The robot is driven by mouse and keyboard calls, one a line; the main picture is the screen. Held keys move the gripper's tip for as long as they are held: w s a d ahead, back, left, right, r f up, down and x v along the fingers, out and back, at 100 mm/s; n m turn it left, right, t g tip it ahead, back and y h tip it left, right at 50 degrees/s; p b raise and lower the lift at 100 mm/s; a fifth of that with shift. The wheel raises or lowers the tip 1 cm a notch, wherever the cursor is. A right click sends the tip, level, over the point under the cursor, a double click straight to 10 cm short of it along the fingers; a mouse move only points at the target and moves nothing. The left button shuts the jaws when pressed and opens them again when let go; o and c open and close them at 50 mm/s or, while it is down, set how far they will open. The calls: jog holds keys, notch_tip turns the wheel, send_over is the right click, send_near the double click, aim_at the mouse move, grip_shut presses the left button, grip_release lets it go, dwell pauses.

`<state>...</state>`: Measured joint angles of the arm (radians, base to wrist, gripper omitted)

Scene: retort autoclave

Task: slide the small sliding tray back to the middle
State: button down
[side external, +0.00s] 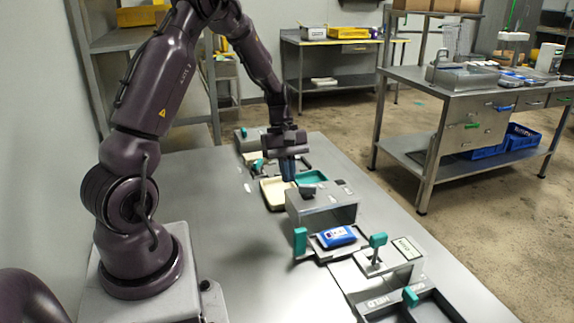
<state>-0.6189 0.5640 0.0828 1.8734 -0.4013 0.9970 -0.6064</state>
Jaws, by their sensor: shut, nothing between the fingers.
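A small tray (318,255) with a teal upright handle (300,240) at its left end sits at the front of a grey metal box (325,208); it looks like the sliding tray. A blue pack (334,237) with a white label lies on it. My gripper (289,178) points down with its fingers shut and empty. It is behind the grey box, over or beside a cream tray (273,201) and a teal tray (313,177). It is apart from the sliding tray. I cannot tell whether the fingertips touch anything.
A teal-knobbed lever (378,241) stands on a grey block to the right of the sliding tray. A dark open frame (432,308) lies at the front right. More fixtures stand behind my gripper. The table's left part (215,200) is clear.

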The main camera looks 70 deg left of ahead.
aim_at(300, 228)
jog(key=shift+d+f, duration=0.95)
jog(key=shift+f, duration=0.35)
jog(key=shift+d+f, duration=1)
jog(key=shift+f, duration=0.35)
jog(key=shift+d+f, duration=0.95)
jog(key=shift+f, duration=0.35)
jog(key=shift+d, duration=1)
jog(key=shift+a, duration=0.1)
